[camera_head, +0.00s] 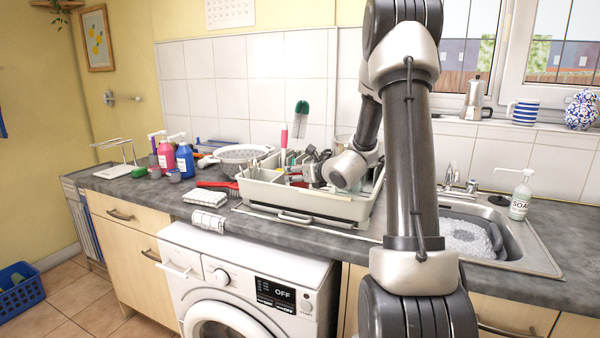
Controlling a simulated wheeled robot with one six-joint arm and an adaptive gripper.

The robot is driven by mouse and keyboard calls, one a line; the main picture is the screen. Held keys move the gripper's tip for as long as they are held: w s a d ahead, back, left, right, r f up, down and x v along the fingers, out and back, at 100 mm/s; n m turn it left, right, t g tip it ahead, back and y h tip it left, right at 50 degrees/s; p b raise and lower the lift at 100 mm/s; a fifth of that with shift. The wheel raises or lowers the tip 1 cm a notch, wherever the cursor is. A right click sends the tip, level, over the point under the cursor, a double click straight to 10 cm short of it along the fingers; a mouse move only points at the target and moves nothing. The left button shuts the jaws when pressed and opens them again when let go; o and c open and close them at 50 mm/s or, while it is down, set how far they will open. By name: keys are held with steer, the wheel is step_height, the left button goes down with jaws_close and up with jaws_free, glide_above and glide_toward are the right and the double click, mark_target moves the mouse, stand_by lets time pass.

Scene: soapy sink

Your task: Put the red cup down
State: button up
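My arm reaches over the counter to the white dish rack (262,196). My gripper (298,171) is low over the rack, small and pointing left, with its fingers partly hidden among the rack's contents. A small red patch (293,170) shows at the fingertips. It may be the red cup, but too little of it shows to tell, and no other red cup stands out. I cannot tell whether the fingers are open or shut.
A white colander (243,153), a red brush (216,184) and a folded cloth (206,197) lie left of the rack. Pink (166,157) and blue (185,161) bottles stand further left. The soapy sink (465,237) and soap dispenser (521,196) are at right.

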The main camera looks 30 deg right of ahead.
steer(key=shift+f, duration=0.45)
steer(key=o, duration=1.2)
